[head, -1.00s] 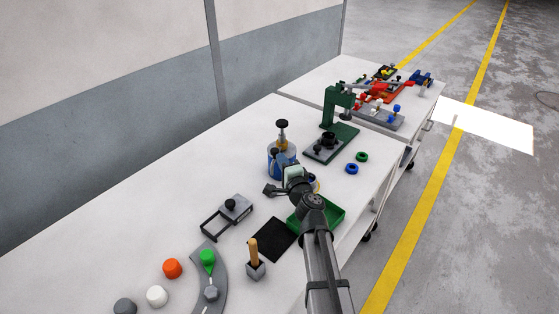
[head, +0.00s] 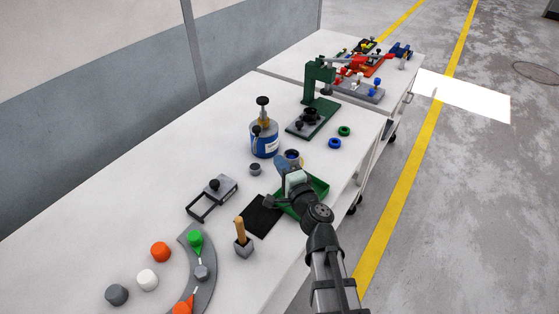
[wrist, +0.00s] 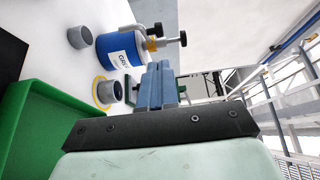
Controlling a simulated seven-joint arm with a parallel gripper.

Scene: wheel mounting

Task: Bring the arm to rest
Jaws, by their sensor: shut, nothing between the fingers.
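My gripper (head: 281,162) is shut and empty, held up beside the far end of the green tray (head: 319,189). In the wrist view its two blue-grey fingers (wrist: 159,84) lie together with nothing between them. The blue canister (head: 264,143), with a brass neck and black knob, stands just beyond and left of the gripper; it also shows in the wrist view (wrist: 122,47). A small grey cylinder (head: 256,169) stands left of the gripper. A yellow-rimmed round piece (head: 292,154) is partly hidden behind the fingers.
A black mat (head: 262,217) and a wooden-handled tool in a grey block (head: 243,240) are near the front edge.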

